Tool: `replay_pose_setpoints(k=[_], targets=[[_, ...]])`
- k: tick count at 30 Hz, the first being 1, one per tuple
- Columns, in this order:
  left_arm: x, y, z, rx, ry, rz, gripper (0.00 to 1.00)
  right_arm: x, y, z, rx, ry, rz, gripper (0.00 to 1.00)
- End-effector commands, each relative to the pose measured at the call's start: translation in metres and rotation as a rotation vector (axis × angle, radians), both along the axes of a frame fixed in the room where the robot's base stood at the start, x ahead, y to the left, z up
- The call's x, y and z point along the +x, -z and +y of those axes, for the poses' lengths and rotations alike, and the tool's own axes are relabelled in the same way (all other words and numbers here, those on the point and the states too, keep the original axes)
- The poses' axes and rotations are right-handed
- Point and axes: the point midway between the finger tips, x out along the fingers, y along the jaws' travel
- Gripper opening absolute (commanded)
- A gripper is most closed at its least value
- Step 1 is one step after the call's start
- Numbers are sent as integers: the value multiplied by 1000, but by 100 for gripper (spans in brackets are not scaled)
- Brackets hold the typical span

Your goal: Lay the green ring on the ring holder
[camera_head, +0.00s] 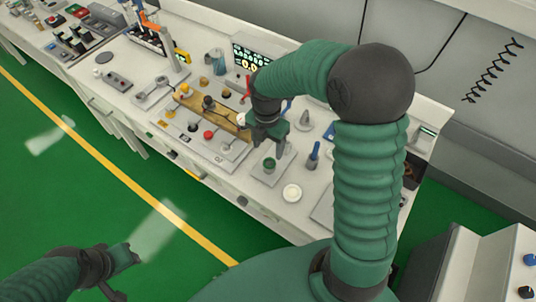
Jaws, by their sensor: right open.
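A small round green thing (269,164), which looks like the green ring, is on a pale square plate (265,176) near the front edge of the bench. I cannot tell which fixture is the ring holder; a blue upright peg (314,153) stands on a plate to the right. My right gripper (269,138) is open, pointing down just behind and above the green thing, with no object visible between its fingers. My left gripper (127,275) is away from the bench, over the floor at the lower left, and its fingers look apart.
A wooden block (222,113) with several knobs stands left of my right gripper. A white round dish (292,193) sits near the front edge. A lit display (247,59) and a blue-grey jug (217,62) stand behind. The green floor (90,190) is clear.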

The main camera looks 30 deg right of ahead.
Motion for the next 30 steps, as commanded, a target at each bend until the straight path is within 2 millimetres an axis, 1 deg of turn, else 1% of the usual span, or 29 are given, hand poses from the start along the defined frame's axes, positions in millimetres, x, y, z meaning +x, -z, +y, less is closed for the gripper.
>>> replay_pose_setpoints(k=[1, 3, 6, 8, 11, 14, 15, 17, 18, 21, 24, 27, 30], targets=[[0, -2, 0, 0, 0, 0, 36, 1, -14, -1, -2, 2, -4, 60], [0, -2, 0, 0, 0, 0, 36, 1, -28, 0, -2, 2, -4, 60], [0, -3, 0, 0, 0, 0, 36, 1, -41, 0, 0, 1, 0, 60], [0, -3, 0, 0, 0, 0, 36, 1, -45, 1, 0, 7, -1, 60], [0, -3, 0, 0, 0, 0, 36, -5, -44, 8, -4, 113, -12, 60], [0, -3, 0, 0, 0, 0, 36, -18, -37, 23, -3, 403, -51, 60], [0, -3, 0, 0, 0, 0, 36, -26, -33, 31, 2, 563, -71, 60], [0, -3, 0, 0, 0, 0, 36, -39, -26, 42, 23, 830, -107, 60], [0, -3, 0, 0, 0, 0, 36, -48, -23, 48, 43, 1009, -127, 60], [0, -3, 0, 0, 0, 0, 36, -68, -14, 62, 109, 1425, -162, 60], [0, -3, 0, 0, 0, 0, 36, -84, -8, 70, 175, 1737, -173, 60], [0, -3, 0, 0, 0, 0, 36, -92, -5, 74, 216, 1914, -171, 60], [0, -3, 0, 0, 0, 0, 36, -94, -4, 75, 230, 1973, -169, 60]])
